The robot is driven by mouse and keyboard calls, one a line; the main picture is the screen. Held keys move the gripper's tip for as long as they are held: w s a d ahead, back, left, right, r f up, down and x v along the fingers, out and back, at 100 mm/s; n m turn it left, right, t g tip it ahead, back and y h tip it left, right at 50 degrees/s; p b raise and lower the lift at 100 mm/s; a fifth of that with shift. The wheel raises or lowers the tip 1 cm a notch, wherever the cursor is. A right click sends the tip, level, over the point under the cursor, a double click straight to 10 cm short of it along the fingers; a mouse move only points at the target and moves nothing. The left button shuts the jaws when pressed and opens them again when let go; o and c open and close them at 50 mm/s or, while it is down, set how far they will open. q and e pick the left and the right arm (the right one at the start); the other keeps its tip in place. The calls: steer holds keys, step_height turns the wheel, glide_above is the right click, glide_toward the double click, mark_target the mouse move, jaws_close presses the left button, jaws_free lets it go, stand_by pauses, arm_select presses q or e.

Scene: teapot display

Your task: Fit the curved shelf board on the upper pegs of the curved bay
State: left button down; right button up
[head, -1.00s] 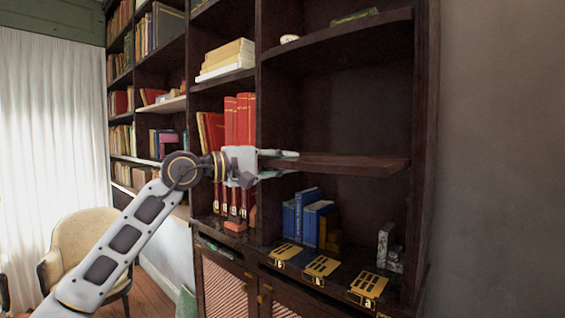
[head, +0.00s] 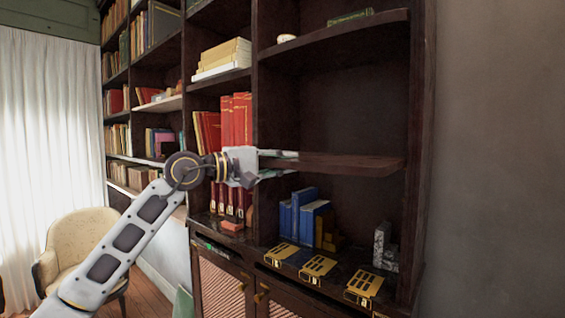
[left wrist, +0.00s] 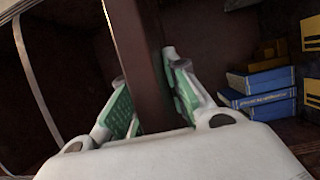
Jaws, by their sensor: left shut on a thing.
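The curved shelf board (head: 350,163) is dark brown and spans most of the curved bay (head: 335,115), about level, between the upper shelf and the counter. My left gripper (head: 285,163) is shut on the board's left end. In the left wrist view the green-padded fingers (left wrist: 153,98) stand on both sides of the board (left wrist: 140,50). I cannot make out the pegs, or whether the board touches them. My right gripper is not in view.
Blue books (head: 305,215) and a grey bookend (head: 383,245) stand on the counter under the board. Several black-and-yellow boxes (head: 318,268) lie along its front edge. Red books (head: 235,120) fill the bay to the left. A cream chair (head: 80,245) stands at lower left.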

arm_select(q)
steer(key=shift+w+d+r+p, duration=0.1)
steer(key=shift+w+d+p, duration=0.65)
steer(key=shift+w+d, duration=0.5)
steer(key=shift+w+d+r+p, duration=0.1)
steer(key=shift+w+d+p, duration=0.75)
steer(key=shift+w, duration=0.55)
steer(key=shift+w+d+p, duration=0.6)
steer(key=shift+w+d, duration=0.6)
steer(key=shift+w, duration=0.15)
stand_by(4.0)
